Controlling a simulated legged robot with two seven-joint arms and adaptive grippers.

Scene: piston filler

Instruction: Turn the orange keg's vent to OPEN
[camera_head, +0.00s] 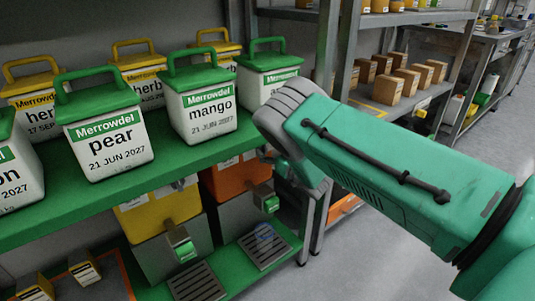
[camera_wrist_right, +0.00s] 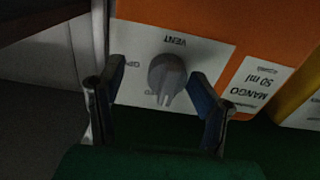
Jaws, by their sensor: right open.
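The orange keg (camera_head: 230,181) stands on the lower shelf, beneath the green upper shelf; my right arm and gripper partly cover its right side. In the right wrist view its orange wall (camera_wrist_right: 215,22) bears a white vent plate (camera_wrist_right: 207,50), seen upside down, with VENT lettering and a partly hidden OPEN label at the left. The grey vent knob (camera_wrist_right: 167,74) has its narrow end toward the picture's bottom. My right gripper (camera_wrist_right: 157,80) is open, its two fingers on either side of the knob; contact cannot be told. My left gripper is out of view.
A yellow keg (camera_head: 160,212) stands left of the orange one. Above, the green shelf (camera_head: 195,155) carries several labelled tubs, including mango (camera_head: 206,103) and pear (camera_head: 108,135). Drip trays (camera_head: 197,283) lie in front of the kegs. Grey floor (camera_head: 350,265) is clear at right.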

